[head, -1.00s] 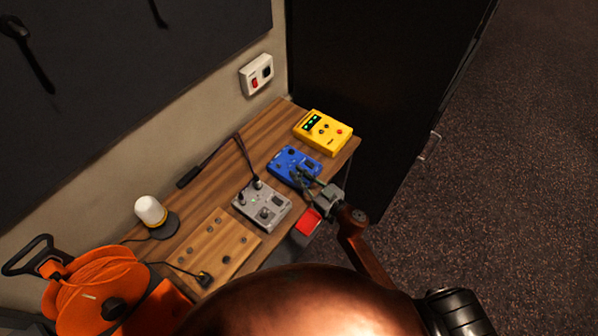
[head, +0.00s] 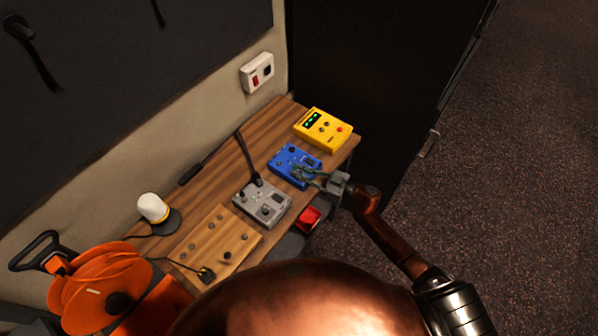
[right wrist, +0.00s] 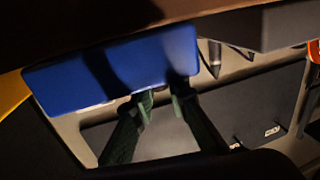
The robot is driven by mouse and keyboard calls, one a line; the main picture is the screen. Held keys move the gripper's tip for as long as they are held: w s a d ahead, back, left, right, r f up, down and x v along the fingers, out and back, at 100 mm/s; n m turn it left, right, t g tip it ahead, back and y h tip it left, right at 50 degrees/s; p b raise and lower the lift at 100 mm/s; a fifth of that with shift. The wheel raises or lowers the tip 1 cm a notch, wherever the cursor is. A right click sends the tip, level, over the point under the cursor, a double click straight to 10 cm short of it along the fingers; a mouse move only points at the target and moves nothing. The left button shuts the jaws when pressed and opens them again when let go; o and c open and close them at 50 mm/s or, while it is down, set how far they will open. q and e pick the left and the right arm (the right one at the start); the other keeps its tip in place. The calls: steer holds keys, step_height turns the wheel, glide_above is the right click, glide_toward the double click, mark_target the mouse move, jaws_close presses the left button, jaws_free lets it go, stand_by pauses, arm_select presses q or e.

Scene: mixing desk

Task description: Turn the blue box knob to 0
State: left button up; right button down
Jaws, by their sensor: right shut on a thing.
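The blue box (head: 281,165) sits on the wooden desk between the yellow box and the grey box. A dark knob (head: 292,149) shows at its upper left. My right gripper (head: 300,176) reaches in from the right, its fingertips at the box's lower front part. It is shut on a small part there, apparently a knob of the blue box, mostly hidden by the fingers. In the right wrist view the fingertips (right wrist: 162,97) meet at the near edge of the blue box (right wrist: 110,75). The setting is too small to read. My left gripper is out of view.
A yellow box (head: 331,135) stands behind and a grey box (head: 246,203) in front, close by. A red thing (head: 308,218) is at the desk's right edge. A lamp (head: 152,208), a wooden panel (head: 216,256) and an orange reel (head: 90,285) are at left.

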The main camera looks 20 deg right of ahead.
steer(key=c, duration=1.8)
jaws_free()
steer(key=shift+c, duration=0.2)
steer(key=v, duration=1.2)
